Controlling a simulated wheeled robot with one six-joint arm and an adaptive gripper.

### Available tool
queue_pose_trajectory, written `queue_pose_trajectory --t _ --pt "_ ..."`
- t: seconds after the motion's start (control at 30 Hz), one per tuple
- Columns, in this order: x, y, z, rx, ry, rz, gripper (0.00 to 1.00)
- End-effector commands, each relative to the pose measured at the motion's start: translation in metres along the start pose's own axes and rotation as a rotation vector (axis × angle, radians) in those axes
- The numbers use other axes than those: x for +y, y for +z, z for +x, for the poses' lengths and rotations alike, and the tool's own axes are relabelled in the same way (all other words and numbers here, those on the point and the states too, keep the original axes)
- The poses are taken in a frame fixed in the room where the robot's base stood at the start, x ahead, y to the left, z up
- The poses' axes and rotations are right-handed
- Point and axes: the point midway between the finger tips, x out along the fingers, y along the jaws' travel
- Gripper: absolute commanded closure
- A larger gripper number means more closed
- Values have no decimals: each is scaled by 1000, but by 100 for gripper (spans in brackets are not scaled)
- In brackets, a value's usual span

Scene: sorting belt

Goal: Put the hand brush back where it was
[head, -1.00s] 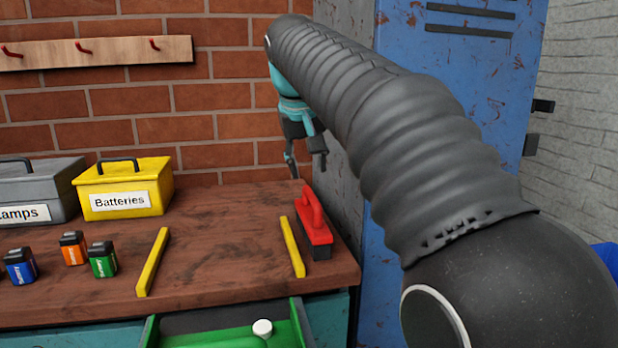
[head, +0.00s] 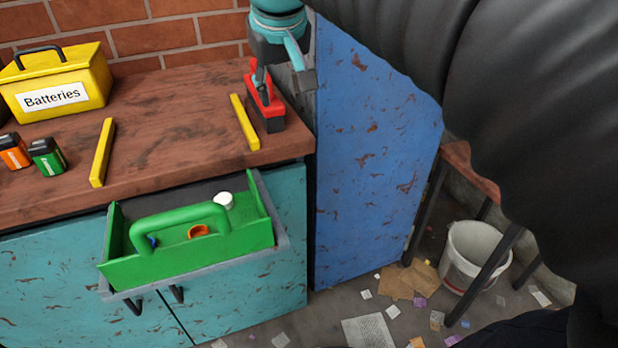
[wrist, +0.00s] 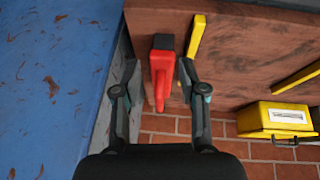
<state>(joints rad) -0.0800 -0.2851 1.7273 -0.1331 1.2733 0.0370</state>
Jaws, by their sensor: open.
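The red hand brush (head: 265,100) with a dark bristle end lies on the wooden bench (head: 180,110), near its right edge and just right of a yellow strip (head: 245,122). My gripper (head: 283,80) is open over the brush, and one finger hides part of it in the head view. In the wrist view the brush (wrist: 161,68) shows between the two spread fingers of my gripper (wrist: 158,75). I cannot see either finger touching it.
A second yellow strip (head: 102,152), batteries (head: 47,157) and a yellow Batteries box (head: 60,85) stand to the left. A green caddy (head: 190,258) sits at the bench front. A blue locker (head: 370,160) rises close on the right. A white bucket (head: 475,255) stands beyond it.

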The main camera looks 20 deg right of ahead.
Motion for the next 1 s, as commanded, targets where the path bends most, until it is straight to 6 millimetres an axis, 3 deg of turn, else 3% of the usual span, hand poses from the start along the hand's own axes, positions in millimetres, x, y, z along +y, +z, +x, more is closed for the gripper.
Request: queue_pose_trajectory --t 0.03,0.3,0.5,0.7,1.0 --pt "0 24 7 5 -9 5 58" --pt "-11 140 61 37 -63 42 58" --pt "-19 200 96 55 -85 68 58" --pt "-24 220 109 60 -91 78 58" --pt "-24 220 109 59 -92 78 58"
